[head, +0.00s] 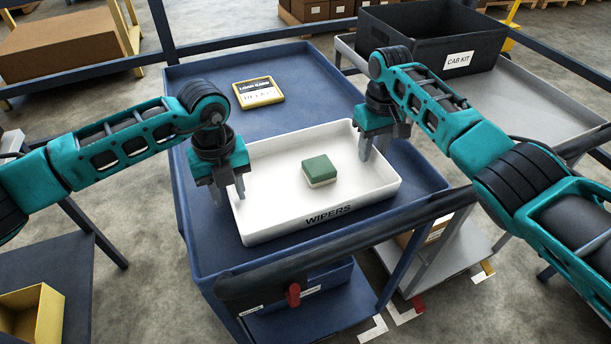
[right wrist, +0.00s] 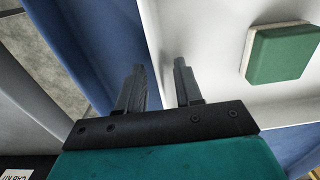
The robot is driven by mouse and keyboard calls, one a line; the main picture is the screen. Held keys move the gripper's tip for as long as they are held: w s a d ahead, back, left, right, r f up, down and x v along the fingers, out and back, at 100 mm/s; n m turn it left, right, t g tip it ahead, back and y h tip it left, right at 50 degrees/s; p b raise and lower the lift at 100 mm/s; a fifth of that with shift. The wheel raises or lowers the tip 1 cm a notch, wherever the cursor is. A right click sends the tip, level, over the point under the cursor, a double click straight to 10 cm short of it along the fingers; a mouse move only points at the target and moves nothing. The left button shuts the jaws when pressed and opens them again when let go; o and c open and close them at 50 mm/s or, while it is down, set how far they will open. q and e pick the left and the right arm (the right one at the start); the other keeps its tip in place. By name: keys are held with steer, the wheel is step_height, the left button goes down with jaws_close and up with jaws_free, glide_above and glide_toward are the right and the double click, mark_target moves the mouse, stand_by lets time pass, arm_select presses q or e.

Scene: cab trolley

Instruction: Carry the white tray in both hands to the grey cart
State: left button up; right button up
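The white tray (head: 270,221), marked WIPERS, rests flat on the blue cart (head: 200,92). A green and white block (head: 320,169) lies in it. My left gripper (head: 232,198) points down at the tray's left wall, fingers apart. My right gripper (head: 374,153) is at the tray's right wall, fingers apart. In the right wrist view the tray's rim (right wrist: 150,40) runs between the open right fingers (right wrist: 159,80), one outside and one inside. Whether the fingers touch the wall cannot be told. The grey cart (head: 540,98) stands right of the blue cart.
A black CAB KIT bin (head: 400,32) stands on the back part of the grey cart; its front part is bare. A yellow-edged label box (head: 258,92) lies on the blue cart behind the tray. Dark rails (head: 100,65) edge the carts.

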arm_select(q)
steer(key=shift+f, duration=0.1)
arm_select(e)
steer(key=shift+f, duration=0.1)
arm_select(q)
jaws_close()
arm_select(e)
jaws_close()
stand_by(0.3)
